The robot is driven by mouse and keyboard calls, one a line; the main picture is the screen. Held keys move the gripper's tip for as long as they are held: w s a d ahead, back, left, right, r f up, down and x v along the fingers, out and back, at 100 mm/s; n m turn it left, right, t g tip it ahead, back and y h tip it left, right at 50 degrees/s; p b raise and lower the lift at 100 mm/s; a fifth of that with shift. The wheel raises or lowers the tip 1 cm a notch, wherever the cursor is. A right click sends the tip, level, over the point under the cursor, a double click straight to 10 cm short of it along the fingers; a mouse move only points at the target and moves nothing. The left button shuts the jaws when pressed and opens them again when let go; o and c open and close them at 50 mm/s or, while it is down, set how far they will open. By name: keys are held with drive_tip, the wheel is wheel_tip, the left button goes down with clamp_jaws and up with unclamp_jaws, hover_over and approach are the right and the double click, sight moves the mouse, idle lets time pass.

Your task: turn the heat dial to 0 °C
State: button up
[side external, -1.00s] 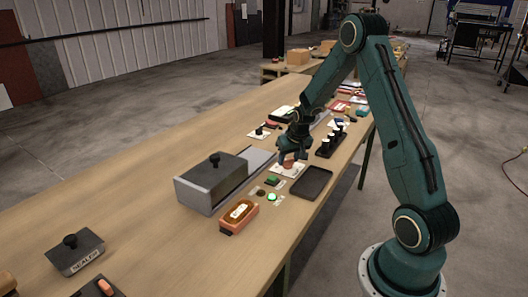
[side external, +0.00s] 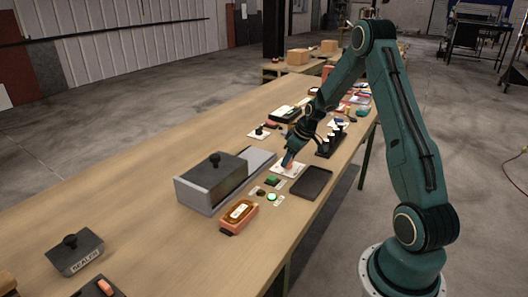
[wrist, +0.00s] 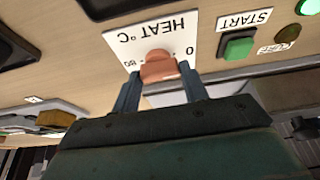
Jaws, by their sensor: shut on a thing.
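The heat dial (wrist: 158,66) is an orange-brown knob on a white plate (wrist: 125,48) printed "HEAT °C", upside down in the wrist view. A "0" shows at the plate's right and what looks like "80" at its left. My gripper (wrist: 161,78) has one blue-grey finger on each side of the knob and is shut on it. I cannot make out where the knob points. In the side view my gripper (side external: 288,161) reaches down to the dial's plate (side external: 291,172), and its fingers largely hide the knob.
A green START button (wrist: 237,46) and a lit green lamp (wrist: 308,7) are close by. In the side view a black tray (side external: 312,182) lies in front of the dial, a grey box with a black knob (side external: 218,180) to its left, and an orange device (side external: 239,215) nearer.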

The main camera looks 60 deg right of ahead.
idle(0.3)
drive_tip(key=o, duration=1)
drive_tip(key=shift+r, duration=0.1)
drive_tip(key=v, duration=1.3)
drive_tip(key=shift+s+r, duration=0.2)
drive_tip(key=shift+r, duration=0.05)
drive_tip(key=s+a+r, duration=0.2)
drive_tip(key=a+r, duration=0.3)
drive_tip(key=a, duration=0.5)
drive_tip(key=s+a+r, duration=0.2)
drive_tip(key=a+r, duration=0.3)
drive_tip(key=a, duration=0.5)
drive_tip(key=shift+t, duration=0.6)
drive_tip(key=s+a, duration=0.3)
drive_tip(key=s, duration=0.1)
drive_tip(key=s+a, duration=0.4)
drive_tip(key=s, duration=0.1)
drive_tip(key=s+a, duration=0.3)
drive_tip(key=s, duration=0.2)
drive_tip(key=shift+s+a+r, duration=0.15)
drive_tip(key=shift+a+r, duration=0.1)
drive_tip(key=shift+r, duration=0.05)
